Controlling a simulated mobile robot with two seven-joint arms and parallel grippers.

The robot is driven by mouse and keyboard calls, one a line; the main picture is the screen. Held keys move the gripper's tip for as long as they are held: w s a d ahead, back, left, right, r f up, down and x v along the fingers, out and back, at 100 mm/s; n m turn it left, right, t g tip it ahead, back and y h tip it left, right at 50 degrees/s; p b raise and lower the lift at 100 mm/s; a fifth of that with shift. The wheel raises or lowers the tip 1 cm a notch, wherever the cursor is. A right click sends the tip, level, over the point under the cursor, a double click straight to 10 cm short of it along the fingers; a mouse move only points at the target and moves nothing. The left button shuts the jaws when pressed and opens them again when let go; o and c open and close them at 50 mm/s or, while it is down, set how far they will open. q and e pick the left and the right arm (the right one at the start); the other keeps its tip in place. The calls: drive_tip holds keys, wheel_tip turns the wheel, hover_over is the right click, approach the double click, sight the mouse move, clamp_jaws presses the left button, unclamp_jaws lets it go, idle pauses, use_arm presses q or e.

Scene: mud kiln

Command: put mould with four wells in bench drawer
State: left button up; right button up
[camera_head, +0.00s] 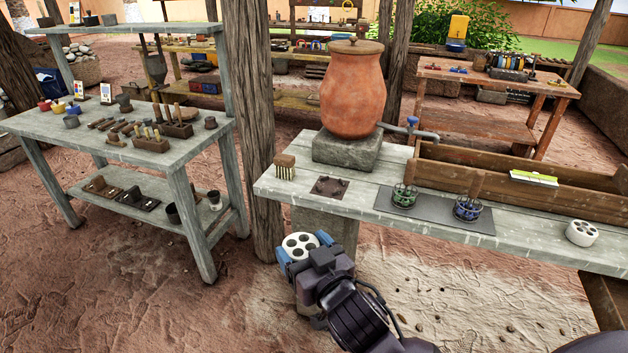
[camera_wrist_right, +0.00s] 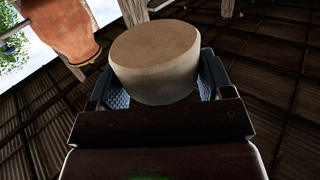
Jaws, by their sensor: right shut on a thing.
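My right gripper (camera_head: 304,247) is shut on a round white mould (camera_head: 299,243), with its blue finger pads on either side. Several dark wells show in the mould's upper face in the head view. It is held in front of the bench's front edge, clear of the bench. In the right wrist view the same mould (camera_wrist_right: 155,60) is a pale, smooth disc between the fingers (camera_wrist_right: 162,88); no wells show there. A brown wooden part (camera_head: 607,297) shows under the bench at the lower right; I cannot tell whether it is the drawer. My left gripper is not in view.
The grey bench (camera_head: 345,205) carries a second white mould with holes (camera_head: 582,233), a clay urn (camera_head: 352,90) on a stone block, a brush (camera_head: 285,167), green and blue wire-framed items and a wooden trough (camera_head: 520,178). A post (camera_head: 255,130) stands left of it.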

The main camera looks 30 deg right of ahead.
drive_tip(key=w+d+m+h+b, duration=0.1)
drive_tip(key=w+m+h+b, duration=0.25)
drive_tip(key=w, duration=1.35)
drive_tip(key=w+d+f+m+g+h, duration=0.1)
drive_tip(key=d+f+m+g+h, duration=0.4)
drive_tip(key=d+h, duration=0.4)
drive_tip(key=shift+w+f+m+g+h, duration=0.2)
drive_tip(key=shift+m+g+h, duration=0.35)
drive_tip(key=shift+m, duration=0.2)
